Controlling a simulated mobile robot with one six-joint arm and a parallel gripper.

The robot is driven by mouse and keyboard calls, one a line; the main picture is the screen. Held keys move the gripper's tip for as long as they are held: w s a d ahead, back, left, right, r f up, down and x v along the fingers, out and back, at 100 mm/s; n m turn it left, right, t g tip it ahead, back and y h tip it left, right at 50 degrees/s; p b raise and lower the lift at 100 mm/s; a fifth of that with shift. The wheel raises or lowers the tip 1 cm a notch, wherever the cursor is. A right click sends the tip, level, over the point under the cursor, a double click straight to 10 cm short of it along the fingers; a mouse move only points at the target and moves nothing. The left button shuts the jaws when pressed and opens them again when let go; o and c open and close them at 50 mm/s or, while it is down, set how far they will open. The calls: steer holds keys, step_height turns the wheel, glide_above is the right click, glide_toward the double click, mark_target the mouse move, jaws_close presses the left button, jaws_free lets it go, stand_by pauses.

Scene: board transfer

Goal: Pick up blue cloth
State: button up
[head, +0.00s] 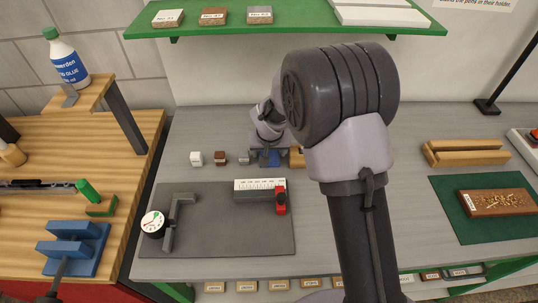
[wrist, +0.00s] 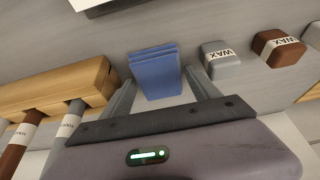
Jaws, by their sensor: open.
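The blue cloth (wrist: 155,68) is a small folded stack in the wrist view, lying on the grey bench top. It also shows in the head view (head: 273,158), partly hidden by my gripper. My gripper (wrist: 160,78) is open, with one finger to each side of the cloth's near part. The cloth appears between the fingers, and I cannot tell whether they touch it. In the head view my gripper (head: 266,154) is low over the back of the bench, and my arm hides part of the area to its right.
A grey wax block (wrist: 219,60) and a brown wax block (wrist: 278,47) sit to the right of the cloth in the wrist view. A wooden holder (wrist: 60,88) with labelled sticks stands close on the left. A dark mat (head: 225,235) with measuring tools lies in front.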

mark_target(269, 154)
steer(key=shift+f, duration=0.15)
steer(key=shift+c, duration=0.4)
steer(key=c, duration=1.2)
steer(key=shift+r+p, duration=0.3)
steer(key=shift+r, duration=0.05)
step_height(269, 154, up, 10)
steer(key=p, duration=0.3)
steer(key=shift+f, duration=0.15)
